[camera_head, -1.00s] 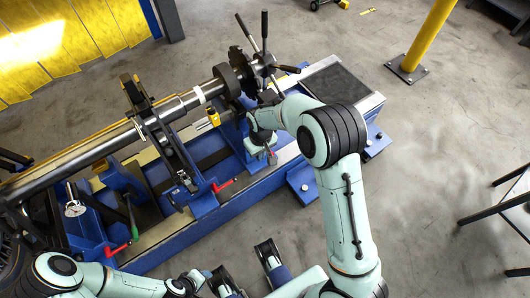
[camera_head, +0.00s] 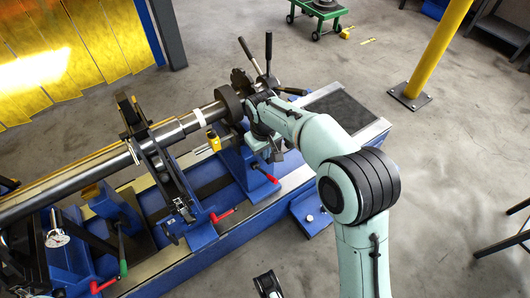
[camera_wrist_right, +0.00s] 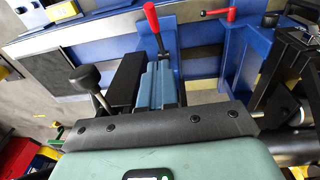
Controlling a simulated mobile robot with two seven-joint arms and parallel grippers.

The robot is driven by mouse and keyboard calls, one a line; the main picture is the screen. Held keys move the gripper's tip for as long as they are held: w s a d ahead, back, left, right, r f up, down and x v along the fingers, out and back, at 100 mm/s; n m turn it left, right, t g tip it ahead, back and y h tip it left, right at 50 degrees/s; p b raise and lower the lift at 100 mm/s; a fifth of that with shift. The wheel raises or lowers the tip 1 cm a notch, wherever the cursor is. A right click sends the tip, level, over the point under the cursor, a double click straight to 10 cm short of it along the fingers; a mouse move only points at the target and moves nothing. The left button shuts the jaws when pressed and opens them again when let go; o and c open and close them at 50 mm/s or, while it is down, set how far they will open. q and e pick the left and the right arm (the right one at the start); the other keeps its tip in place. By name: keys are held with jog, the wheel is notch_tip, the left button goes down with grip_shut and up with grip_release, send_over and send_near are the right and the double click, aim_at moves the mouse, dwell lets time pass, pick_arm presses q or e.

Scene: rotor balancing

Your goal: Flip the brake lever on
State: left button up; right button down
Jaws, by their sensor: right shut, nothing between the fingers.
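A red-handled lever (camera_head: 265,173) sticks out from the front of the blue pedestal under the spindle end. It also shows in the right wrist view (camera_wrist_right: 152,20), its dark shaft running down towards my gripper. My right gripper (camera_head: 270,150) is low beside this lever, partly hidden by its own wrist. In the right wrist view its shut, empty fingers (camera_wrist_right: 157,85) appear close to the lever's shaft; I cannot tell whether they touch it. A second red handle (camera_head: 222,215) is further left, also in the right wrist view (camera_wrist_right: 217,12).
The long steel rotor shaft (camera_head: 65,187) and black spoked handwheel (camera_head: 262,72) lie close to my right wrist. A green-handled lever (camera_head: 122,267) is at lower left. A yellow post (camera_head: 435,50) and green cart (camera_head: 318,18) stand on open floor beyond.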

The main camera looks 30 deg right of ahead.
jog(key=b, duration=0.2)
send_over(270, 176)
jog(key=w+a, duration=0.1)
jog(key=w, duration=0.1)
notch_tip(270, 176, down, 6)
jog(key=s+f, duration=0.1)
jog(key=s+f+b, duration=0.1)
jog(key=f, duration=0.1)
jog(key=shift+d+f, duration=0.15)
jog(key=shift+d, duration=0.05)
jog(key=shift+s+d+f, duration=0.15)
jog(key=shift+f, duration=0.2)
pick_arm(q)
jog(key=f, duration=0.1)
jog(key=a+f, duration=0.1)
jog(key=f, duration=0.1)
jog(key=a+f, duration=0.1)
jog(key=f, duration=0.1)
jog(key=shift+s, duration=0.1)
